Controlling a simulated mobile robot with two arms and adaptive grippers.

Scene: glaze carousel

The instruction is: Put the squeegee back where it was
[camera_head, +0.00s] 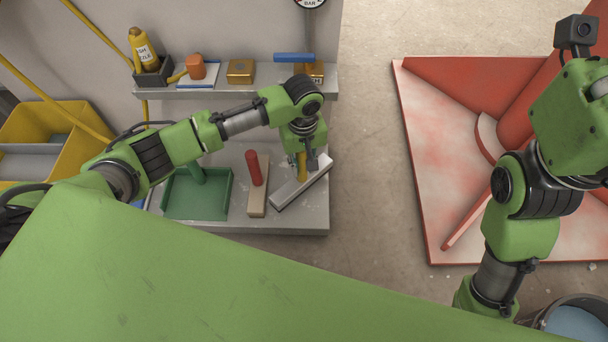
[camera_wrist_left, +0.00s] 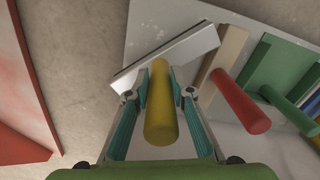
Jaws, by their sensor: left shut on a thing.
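The squeegee has a yellow handle (camera_head: 302,166) and a long pale head (camera_head: 302,183). It is at the right end of the lower grey shelf (camera_head: 300,222), its head slanted. My left gripper (camera_head: 303,160) comes from above and is shut on the handle. In the left wrist view the yellow handle (camera_wrist_left: 161,110) stands between the two fingers (camera_wrist_left: 160,95), with the white head (camera_wrist_left: 168,57) beyond it. I cannot tell whether the head touches the shelf. My right arm shows at the right, but its gripper is out of view.
A red-handled tool on a wooden block (camera_head: 257,199) stands just left of the squeegee. The upper shelf (camera_head: 220,92) holds a yellow bottle (camera_head: 145,48) and small containers. A red-stained panel (camera_head: 440,150) lies right; bare floor separates it from the shelves.

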